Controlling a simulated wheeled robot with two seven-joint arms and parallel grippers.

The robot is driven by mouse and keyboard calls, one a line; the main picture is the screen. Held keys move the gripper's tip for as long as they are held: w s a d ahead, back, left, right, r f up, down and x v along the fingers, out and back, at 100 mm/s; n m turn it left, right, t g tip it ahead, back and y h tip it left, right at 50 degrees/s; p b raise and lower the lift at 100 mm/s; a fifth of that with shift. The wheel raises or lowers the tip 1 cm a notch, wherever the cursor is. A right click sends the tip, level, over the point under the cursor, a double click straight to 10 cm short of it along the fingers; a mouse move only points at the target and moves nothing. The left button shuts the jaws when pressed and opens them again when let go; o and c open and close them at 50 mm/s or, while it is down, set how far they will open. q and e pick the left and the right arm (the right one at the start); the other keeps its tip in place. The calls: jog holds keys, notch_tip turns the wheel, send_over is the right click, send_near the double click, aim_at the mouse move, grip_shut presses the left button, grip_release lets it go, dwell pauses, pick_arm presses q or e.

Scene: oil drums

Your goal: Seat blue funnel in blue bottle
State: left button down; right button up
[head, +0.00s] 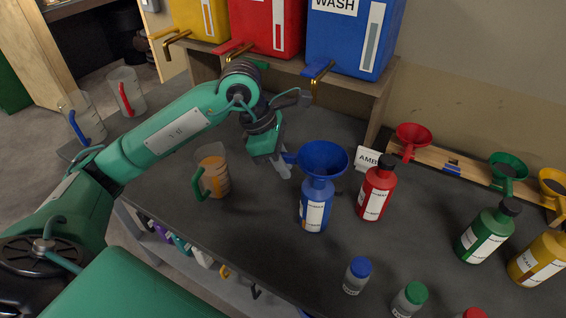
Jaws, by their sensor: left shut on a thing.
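The blue funnel (323,157) is upright, bowl up, directly over the blue bottle (314,213) in the head view. The bottle stands upright on the dark table and has a white label. The funnel's lower end meets or overlaps the bottle's top; I cannot tell how deep the spout sits, as the neck is hidden. My left gripper (286,164) comes from the left and is shut on the blue funnel at the left side of its rim. My right gripper is not in view.
A red bottle (376,191) and a small AMBER card (368,158) stand right of the blue bottle. An amber-filled jug (213,176) with a green handle stands left. Small capped jars (357,276) are in front. Red (412,134) and green funnels (508,166) sit on a wooden rack.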

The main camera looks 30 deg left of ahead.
pick_arm(q)
jog(key=c, duration=1.3)
grip_release()
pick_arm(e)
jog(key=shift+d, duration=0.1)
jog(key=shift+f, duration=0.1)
pick_arm(q)
jog(key=b+v, duration=0.2)
jog(key=v, duration=1.1)
jog(key=shift+s+a+r, duration=0.1)
jog(key=shift+a+r, duration=0.1)
jog(key=shift+r, duration=0.15)
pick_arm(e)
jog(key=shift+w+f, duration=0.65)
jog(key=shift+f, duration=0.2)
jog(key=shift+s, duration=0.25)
